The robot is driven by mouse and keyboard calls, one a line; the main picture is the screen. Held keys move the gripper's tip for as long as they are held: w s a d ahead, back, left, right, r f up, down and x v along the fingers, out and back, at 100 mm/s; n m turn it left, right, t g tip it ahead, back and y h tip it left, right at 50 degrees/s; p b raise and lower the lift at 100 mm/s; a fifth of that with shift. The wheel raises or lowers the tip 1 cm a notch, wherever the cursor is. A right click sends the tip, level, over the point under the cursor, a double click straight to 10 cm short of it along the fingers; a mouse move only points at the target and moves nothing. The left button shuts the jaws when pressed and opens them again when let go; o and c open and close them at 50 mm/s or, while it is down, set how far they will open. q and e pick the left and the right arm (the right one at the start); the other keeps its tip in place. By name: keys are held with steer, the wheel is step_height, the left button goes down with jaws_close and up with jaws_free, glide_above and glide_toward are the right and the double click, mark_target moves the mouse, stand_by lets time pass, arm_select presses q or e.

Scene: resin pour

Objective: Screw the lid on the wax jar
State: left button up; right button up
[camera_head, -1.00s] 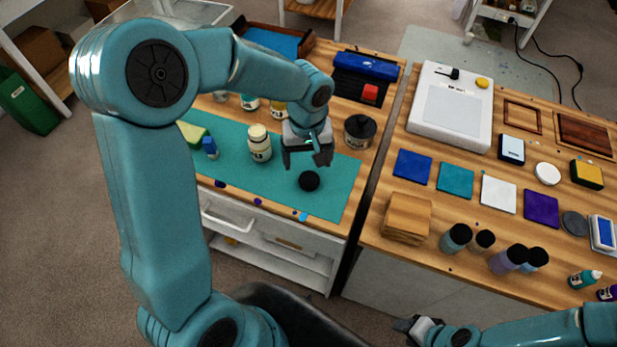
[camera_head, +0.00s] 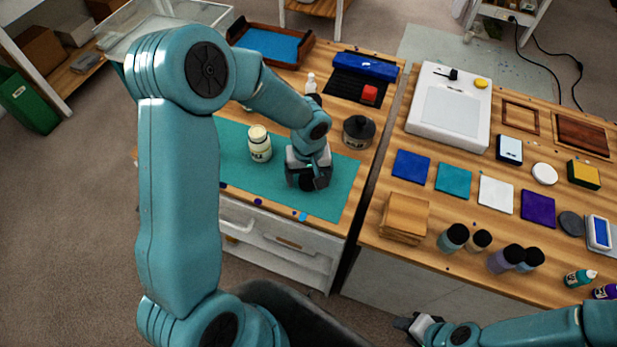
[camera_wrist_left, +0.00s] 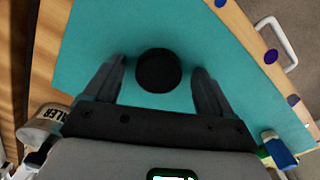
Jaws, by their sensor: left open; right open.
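The black round lid (camera_head: 308,184) lies on the teal mat (camera_head: 235,185). My left gripper (camera_head: 310,181) is low over it and open. In the left wrist view, the lid (camera_wrist_left: 158,70) sits between the spread fingers of the left gripper (camera_wrist_left: 157,84), with a gap on both sides. The cream jar (camera_head: 259,144), which looks like the wax jar, stands upright on the mat to the left of my left gripper. My right gripper (camera_head: 404,323) is at the bottom of the head view, open, away from the jar and lid.
A dark-topped tin (camera_head: 358,132) stands on the table just behind and right of my left gripper; its label shows partly in the left wrist view (camera_wrist_left: 45,118). A sponge and blue object (camera_wrist_left: 276,148) lie near the mat's edge. The mat's front right is clear.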

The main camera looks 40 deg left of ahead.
mark_target(309, 180)
arm_select(q)
steer(key=shift+d, duration=0.1)
steer(key=c, duration=1.1)
steer(key=shift+r, duration=0.15)
step_height(309, 180, up, 20)
steer(key=shift+b, duration=0.4)
